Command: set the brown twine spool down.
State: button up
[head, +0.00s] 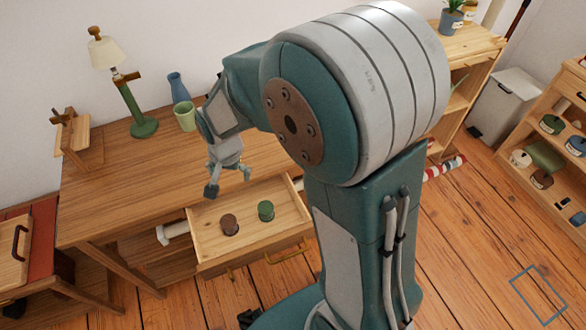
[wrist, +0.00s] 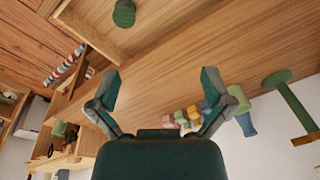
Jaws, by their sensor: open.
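The brown twine spool (head: 230,225) sits in the open desk drawer (head: 208,252), left of a green spool (head: 265,211). My gripper (head: 229,182) is open and empty, above the back of the drawer near the desk's front edge, apart from both spools. In the wrist view my open fingers (wrist: 160,85) have bare desk top between them. The green spool (wrist: 124,13) shows at the top of that view, in the drawer; the brown spool is outside it.
On the desk (head: 105,190) stand a green lamp (head: 144,127), a green cup (head: 185,116) and a blue vase (head: 177,86). Small coloured blocks (wrist: 182,118) lie at the desk's back. A grey bin (head: 502,110) stands right. The drawer's front right has bare room.

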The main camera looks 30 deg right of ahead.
jog(key=s+d+r+n+t, duration=0.2)
jog(key=s+d+r+n, duration=0.1)
jog(key=s+r, duration=0.5)
jog(key=s+d+r+n+t, duration=0.1)
jog(key=s+d+r+n, duration=0.2)
jog(key=s+r, duration=0.6)
jog(key=shift+s+d+n+t, duration=0.3)
jog(key=shift+d+t, duration=0.1)
jog(key=shift+d, duration=0.8)
jog(key=shift+r, duration=0.1)
